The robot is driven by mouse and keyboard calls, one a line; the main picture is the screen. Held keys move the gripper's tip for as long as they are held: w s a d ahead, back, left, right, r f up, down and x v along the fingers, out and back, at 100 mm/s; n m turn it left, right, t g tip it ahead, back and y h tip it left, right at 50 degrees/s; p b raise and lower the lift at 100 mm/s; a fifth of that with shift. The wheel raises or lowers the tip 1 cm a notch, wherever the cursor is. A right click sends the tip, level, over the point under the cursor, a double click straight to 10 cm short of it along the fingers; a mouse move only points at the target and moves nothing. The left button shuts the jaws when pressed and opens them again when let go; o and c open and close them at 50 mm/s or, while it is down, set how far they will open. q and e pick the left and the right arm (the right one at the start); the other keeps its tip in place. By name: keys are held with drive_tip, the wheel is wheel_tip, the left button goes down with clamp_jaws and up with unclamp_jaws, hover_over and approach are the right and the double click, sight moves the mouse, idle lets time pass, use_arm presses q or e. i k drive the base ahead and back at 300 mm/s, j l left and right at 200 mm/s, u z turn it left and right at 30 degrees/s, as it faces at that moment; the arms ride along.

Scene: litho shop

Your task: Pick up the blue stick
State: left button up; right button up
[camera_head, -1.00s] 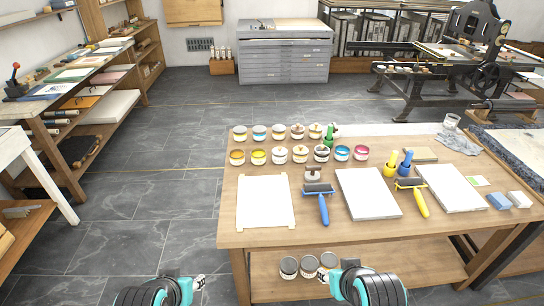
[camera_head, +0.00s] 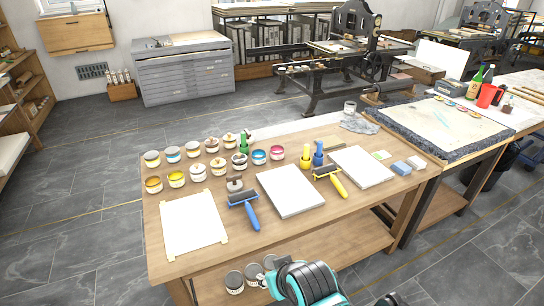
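An upright blue stick-like tool (camera_head: 318,152) stands on the wooden worktable (camera_head: 215,262), right beside a similar yellow one (camera_head: 306,156). A roller with a blue handle (camera_head: 250,215) lies nearer, between the cream sheet (camera_head: 194,222) and a white slab (camera_head: 290,190). My teal and black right arm (camera_head: 308,282) shows at the bottom edge, on the near side of the table and apart from both blue items. Its fingers are too cut off or hidden to judge. My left gripper is out of view.
Several ink jars (camera_head: 218,165) stand in rows at the table's left back. A yellow-handled roller (camera_head: 332,178) lies between the two slabs. A green upright tool (camera_head: 244,146) stands among the jars. Grey-lidded cans (camera_head: 234,282) sit on the lower shelf. Floor on the left is clear.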

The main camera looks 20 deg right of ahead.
sight(320, 144)
drive_tip(key=i+l, duration=0.15)
drive_tip(key=l, duration=0.25)
drive_tip(key=i+l+z, duration=0.1)
drive_tip(key=l, duration=0.3)
drive_tip(key=i+l, duration=0.2)
drive_tip(key=l, duration=0.15)
drive_tip(key=i+l+z, duration=0.1)
drive_tip(key=l, duration=0.3)
drive_tip(key=i+l, duration=0.2)
drive_tip(key=l, duration=0.15)
drive_tip(key=z, duration=0.05)
